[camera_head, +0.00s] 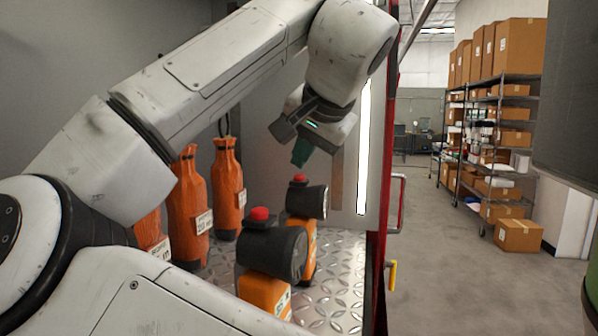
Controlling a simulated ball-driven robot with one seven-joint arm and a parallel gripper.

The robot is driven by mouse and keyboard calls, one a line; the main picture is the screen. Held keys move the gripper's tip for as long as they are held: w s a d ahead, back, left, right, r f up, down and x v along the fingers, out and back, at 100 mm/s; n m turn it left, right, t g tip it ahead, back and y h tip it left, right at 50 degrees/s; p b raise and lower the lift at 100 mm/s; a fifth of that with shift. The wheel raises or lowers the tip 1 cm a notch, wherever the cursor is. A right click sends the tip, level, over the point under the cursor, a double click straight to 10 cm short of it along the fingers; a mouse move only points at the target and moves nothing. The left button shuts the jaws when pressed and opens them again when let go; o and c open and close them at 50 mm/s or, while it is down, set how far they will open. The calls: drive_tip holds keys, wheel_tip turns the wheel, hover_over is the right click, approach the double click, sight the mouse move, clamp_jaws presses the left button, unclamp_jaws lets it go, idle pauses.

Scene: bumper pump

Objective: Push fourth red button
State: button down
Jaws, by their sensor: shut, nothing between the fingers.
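Two red buttons show in the head view, each on a black-and-orange pump unit. The nearer red button (260,214) tops the nearer pump unit (270,252). The farther red button (299,179) tops the farther pump unit (306,202), behind and to the right. My gripper (301,153) points down, shut and empty, with its tip just above the farther button and apart from it. I cannot tell which button is the fourth; my arm covers the left part of the scene and may hide others.
Orange bottle-shaped bags (229,190) with white tags stand behind the pumps at left. The units stand on a metal tread-plate floor (335,290). A red frame (379,240) with a yellow handle (392,275) bounds it at right. Shelves of boxes (495,130) stand beyond open floor.

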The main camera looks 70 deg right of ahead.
sight(302, 188)
wheel_tip(302, 188, up, 6)
drive_tip(key=p, duration=0.5)
idle(0.5)
